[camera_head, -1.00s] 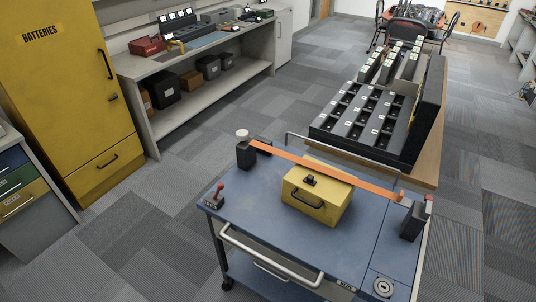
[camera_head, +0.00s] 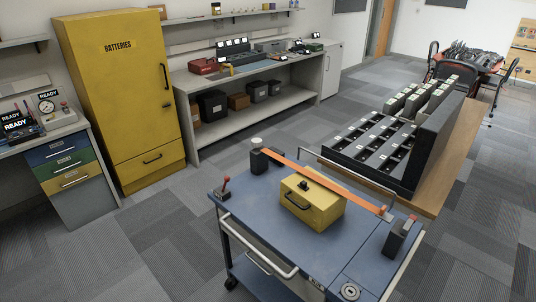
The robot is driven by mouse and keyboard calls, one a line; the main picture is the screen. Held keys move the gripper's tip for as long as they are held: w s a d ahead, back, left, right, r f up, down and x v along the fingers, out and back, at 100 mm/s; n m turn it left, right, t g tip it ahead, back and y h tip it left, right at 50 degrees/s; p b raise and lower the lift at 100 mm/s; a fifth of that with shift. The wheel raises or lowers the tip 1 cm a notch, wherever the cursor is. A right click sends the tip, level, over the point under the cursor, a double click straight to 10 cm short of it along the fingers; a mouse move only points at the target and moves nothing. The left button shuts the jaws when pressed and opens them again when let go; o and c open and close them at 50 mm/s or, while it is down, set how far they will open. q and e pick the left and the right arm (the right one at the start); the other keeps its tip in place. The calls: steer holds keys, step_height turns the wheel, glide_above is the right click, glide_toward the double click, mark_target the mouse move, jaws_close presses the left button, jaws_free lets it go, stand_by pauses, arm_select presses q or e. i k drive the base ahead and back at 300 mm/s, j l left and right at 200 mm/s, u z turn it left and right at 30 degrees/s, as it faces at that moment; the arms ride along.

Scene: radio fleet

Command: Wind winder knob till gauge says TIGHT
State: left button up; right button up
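A blue cart (camera_head: 255,217) stands in front of me. An orange strap (camera_head: 335,187) runs across its top, over a yellow box (camera_head: 310,205) with a black handle. The strap's left end meets a dark post with a pale round knob (camera_head: 257,142) on top, which looks like the winder knob. Neither of my grippers is in view.
A yellow cabinet marked BATTERIES (camera_head: 120,90) and a drawer unit (camera_head: 80,195) stand at the left. A workbench (camera_head: 250,115) is behind. A table with black trays (camera_head: 435,190) stands close behind the cart. Carpet is open left of the cart and at the right.

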mark_target(256, 142)
steer(key=k+l, duration=0.2)
steer(key=i+j+z, duration=0.1)
steer(key=z, duration=0.3)
steer(key=j+z, duration=0.15)
steer(key=z, duration=0.2)
steer(key=i+j+z, duration=0.1)
steer(key=z, duration=0.3)
steer(key=j+z, duration=0.3)
steer(key=j, duration=0.25)
steer(key=j+z, duration=0.25)
steer(key=j, duration=0.25)
steer(key=j+z, duration=0.1)
steer(key=j, duration=0.6)
steer(key=k+j, duration=0.1)
steer(key=j, duration=0.65)
steer(key=j+z, duration=0.15)
steer(key=j, duration=0.55)
steer(key=k, duration=0.05)
